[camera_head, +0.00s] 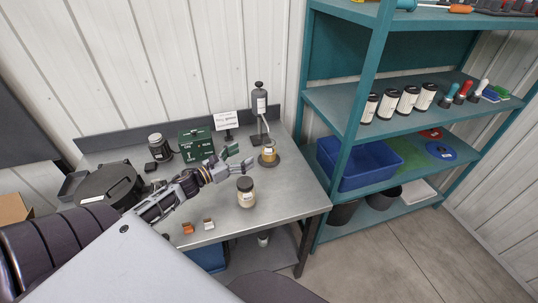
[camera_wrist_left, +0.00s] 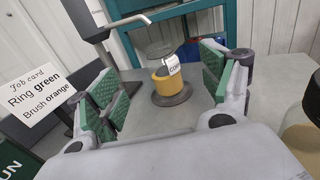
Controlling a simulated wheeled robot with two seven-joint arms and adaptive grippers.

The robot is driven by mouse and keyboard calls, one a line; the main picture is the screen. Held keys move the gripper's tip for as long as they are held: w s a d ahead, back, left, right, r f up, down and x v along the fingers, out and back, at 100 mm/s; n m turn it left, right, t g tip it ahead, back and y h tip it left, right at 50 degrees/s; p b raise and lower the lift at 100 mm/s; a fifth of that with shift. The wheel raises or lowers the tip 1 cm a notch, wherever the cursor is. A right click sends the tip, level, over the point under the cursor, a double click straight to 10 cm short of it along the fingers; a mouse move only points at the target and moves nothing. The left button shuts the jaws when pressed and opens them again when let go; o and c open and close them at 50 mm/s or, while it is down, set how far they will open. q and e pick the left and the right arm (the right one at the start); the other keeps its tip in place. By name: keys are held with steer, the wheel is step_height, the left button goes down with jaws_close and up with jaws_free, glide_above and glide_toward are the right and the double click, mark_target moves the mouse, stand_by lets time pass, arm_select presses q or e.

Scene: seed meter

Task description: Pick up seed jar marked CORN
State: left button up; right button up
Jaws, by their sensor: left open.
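The seed jar marked CORN (camera_head: 269,154) stands on a dark round base on the metal bench, by a dispenser stand. In the left wrist view the jar (camera_wrist_left: 166,86) has yellow contents and a white tag whose lettering appears to read CORN. My left gripper (camera_head: 238,161) is open and empty, its green-padded fingers pointing at the jar from the left. In the left wrist view the jar shows beyond and between the spread fingers, with no visible contact. My right gripper is not in view.
A second jar with a dark lid (camera_head: 246,193) stands nearer the bench front, close to my left gripper. A dark dispenser (camera_head: 260,103) rises behind the CORN jar. A green box (camera_head: 196,144) and a job card (camera_wrist_left: 38,95) stand left. Small blocks (camera_head: 208,224) lie near the front edge.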

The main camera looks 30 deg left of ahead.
mark_target(264, 143)
arm_select(q)
steer(key=shift+w, duration=0.1)
steer(key=shift+p+x, duration=0.45)
steer(key=shift+x, duration=3.75)
steer(key=shift+f, duration=0.1)
steer(key=shift+w, duration=0.1)
steer(key=shift+p+x, duration=0.45)
steer(key=shift+x, duration=2)
steer(key=shift+w+a, duration=0.1)
steer(key=shift+a, duration=0.05)
steer(key=shift+c, duration=0.5)
jaws_close()
